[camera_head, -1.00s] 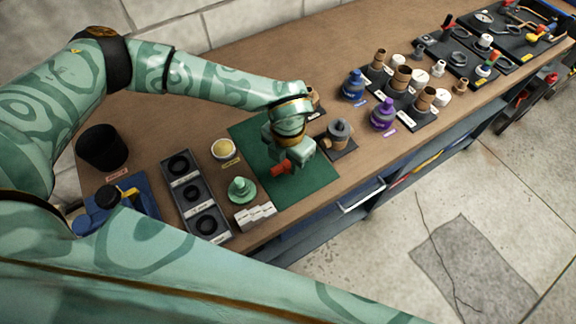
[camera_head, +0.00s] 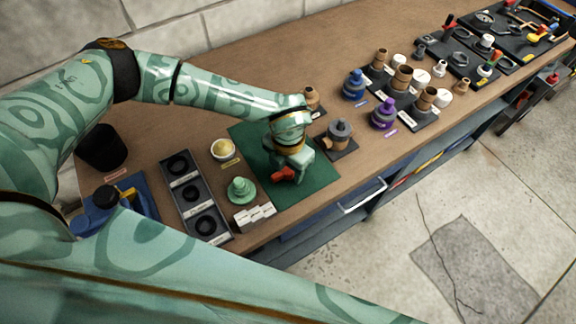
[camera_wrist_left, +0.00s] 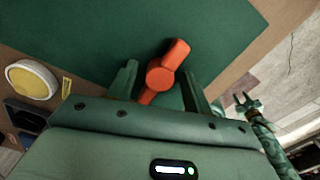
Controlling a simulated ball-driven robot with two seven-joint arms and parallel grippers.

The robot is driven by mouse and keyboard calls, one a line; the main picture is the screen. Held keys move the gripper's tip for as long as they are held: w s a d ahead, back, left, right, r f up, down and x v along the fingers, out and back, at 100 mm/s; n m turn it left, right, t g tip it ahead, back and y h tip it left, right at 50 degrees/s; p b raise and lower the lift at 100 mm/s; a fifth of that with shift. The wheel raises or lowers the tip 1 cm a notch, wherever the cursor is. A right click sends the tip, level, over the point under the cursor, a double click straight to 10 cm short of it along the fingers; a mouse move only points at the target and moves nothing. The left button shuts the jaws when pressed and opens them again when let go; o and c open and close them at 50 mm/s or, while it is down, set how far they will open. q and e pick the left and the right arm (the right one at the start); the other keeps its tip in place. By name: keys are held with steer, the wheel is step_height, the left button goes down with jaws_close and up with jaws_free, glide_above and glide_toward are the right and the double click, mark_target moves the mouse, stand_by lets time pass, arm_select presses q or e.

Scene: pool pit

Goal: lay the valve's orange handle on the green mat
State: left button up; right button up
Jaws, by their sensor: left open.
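The orange handle (camera_head: 283,174) is over the front part of the green mat (camera_head: 315,182), under my left gripper (camera_head: 288,170). In the left wrist view the handle (camera_wrist_left: 168,62) shows a round boss and a short bar, against the mat (camera_wrist_left: 90,30). The fingers of my left gripper (camera_wrist_left: 158,76) are open, one on each side of the handle, with gaps visible. The handle looks low at the mat; I cannot tell whether it rests fully flat. A small green gripper, apparently my right one (camera_wrist_left: 247,104), shows off to the right in the wrist view; its jaw state is unclear.
A green knobbed part (camera_head: 242,190) and white blocks (camera_head: 255,215) stand left of the mat. A yellow-topped cup (camera_head: 223,149) and a tray of black rings (camera_head: 195,195) lie further left. A grey-topped fitting (camera_head: 340,133) stands close right of the mat.

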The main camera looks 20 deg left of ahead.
mark_target(288, 169)
arm_select(q)
step_height(288, 169, up, 12)
steer(key=p, duration=0.1)
